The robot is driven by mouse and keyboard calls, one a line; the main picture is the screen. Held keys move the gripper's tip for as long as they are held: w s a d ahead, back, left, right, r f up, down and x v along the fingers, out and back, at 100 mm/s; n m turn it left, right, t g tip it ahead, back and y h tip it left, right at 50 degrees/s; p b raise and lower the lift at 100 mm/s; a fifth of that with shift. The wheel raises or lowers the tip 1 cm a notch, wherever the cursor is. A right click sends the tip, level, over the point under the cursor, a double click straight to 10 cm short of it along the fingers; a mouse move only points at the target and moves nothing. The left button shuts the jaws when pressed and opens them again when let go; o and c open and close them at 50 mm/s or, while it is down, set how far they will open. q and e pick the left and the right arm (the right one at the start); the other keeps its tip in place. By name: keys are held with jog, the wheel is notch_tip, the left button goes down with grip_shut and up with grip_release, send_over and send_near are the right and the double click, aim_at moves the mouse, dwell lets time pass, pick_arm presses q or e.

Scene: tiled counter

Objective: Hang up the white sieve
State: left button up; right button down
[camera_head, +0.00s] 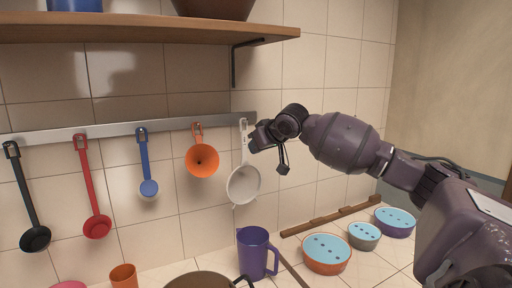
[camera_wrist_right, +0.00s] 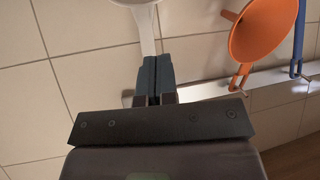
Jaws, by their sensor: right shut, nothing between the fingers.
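The white sieve (camera_head: 243,185) is upright against the tiled wall, bowl down, with the top of its handle at the right end of the grey rail (camera_head: 70,132). Whether a hook bears it is too small to tell. My right gripper (camera_head: 255,140) is shut and empty, just right of the upper handle. In the right wrist view the closed fingers (camera_wrist_right: 155,75) cover part of the white handle (camera_wrist_right: 147,32), and the rail (camera_wrist_right: 212,90) runs behind them. I cannot tell whether the fingers touch the handle. My left gripper is not in view.
A wooden shelf (camera_head: 150,29) is above. A purple jug (camera_head: 253,255) and several bowls (camera_head: 326,254) stand on the counter below.

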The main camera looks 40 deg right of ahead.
aim_at(244, 143)
jog(key=shift+w+d+p, duration=0.15)
jog(key=shift+w+p, duration=0.2)
jog(key=shift+w+d+p, duration=0.2)
jog(key=shift+w+p, duration=0.35)
jog(key=shift+w, duration=0.1)
dwell(0.4)
jog(key=shift+w+p, duration=0.3)
jog(key=shift+w+d, duration=0.2)
jog(key=shift+w, duration=0.15)
jog(key=shift+w+d+p, duration=0.2)
jog(key=shift+w+p, duration=0.4)
jog(key=shift+p, duration=0.15)
jog(key=shift+w, duration=0.3)
dwell(0.3)
jog(key=shift+w+d+p, duration=0.15)
jog(key=shift+w+p, duration=0.1)
jog(key=shift+p, duration=0.05)
jog(key=shift+w+d, duration=0.15)
jog(key=shift+w, duration=0.2)
dwell(0.6)
